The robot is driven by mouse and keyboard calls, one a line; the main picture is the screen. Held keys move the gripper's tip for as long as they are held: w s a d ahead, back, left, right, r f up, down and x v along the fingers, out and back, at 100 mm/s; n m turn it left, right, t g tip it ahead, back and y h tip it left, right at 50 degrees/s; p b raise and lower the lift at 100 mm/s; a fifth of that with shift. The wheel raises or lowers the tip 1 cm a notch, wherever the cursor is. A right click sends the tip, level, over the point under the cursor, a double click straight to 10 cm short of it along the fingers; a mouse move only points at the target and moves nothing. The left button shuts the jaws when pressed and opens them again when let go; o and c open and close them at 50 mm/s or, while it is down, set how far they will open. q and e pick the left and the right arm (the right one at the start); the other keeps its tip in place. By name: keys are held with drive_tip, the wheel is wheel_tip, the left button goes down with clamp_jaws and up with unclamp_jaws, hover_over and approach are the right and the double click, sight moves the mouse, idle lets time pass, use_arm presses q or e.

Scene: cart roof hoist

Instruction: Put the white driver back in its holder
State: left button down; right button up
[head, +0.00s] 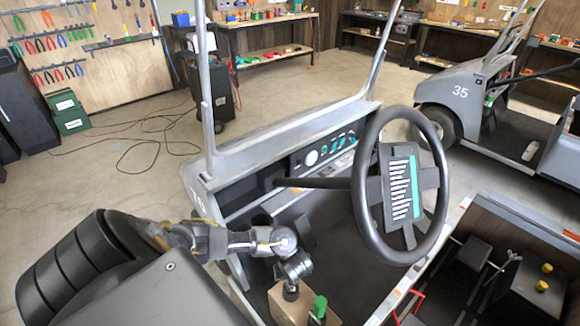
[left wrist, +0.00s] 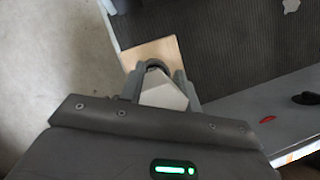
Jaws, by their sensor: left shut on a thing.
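My left gripper (head: 291,290) reaches down over the cart's floor, just above a light wooden block (head: 290,312) that looks like the holder. In the left wrist view my left gripper (left wrist: 160,78) is shut on a pale, faceted piece, seemingly the white driver (left wrist: 163,96). The wooden block (left wrist: 140,52) shows just beyond the fingertips, with a dark round shape between them. I cannot tell whether the driver's tip is inside the block or above it. A green-handled tool (head: 318,307) stands at the block's right side. My right gripper is not in view.
The steering wheel (head: 366,190) and dashboard (head: 325,150) stand close to the right of and behind my left arm. A second cart (head: 465,100) is at the far right.

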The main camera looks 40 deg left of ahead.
use_arm(q)
drive_tip(key=shift+f+b, duration=0.45)
drive_tip(key=shift+f, duration=0.15)
drive_tip(key=c, duration=0.9)
unclamp_jaws()
drive_tip(key=p+v, duration=0.8)
drive_tip(key=v, duration=0.3)
drive_tip(key=shift+a, duration=0.15)
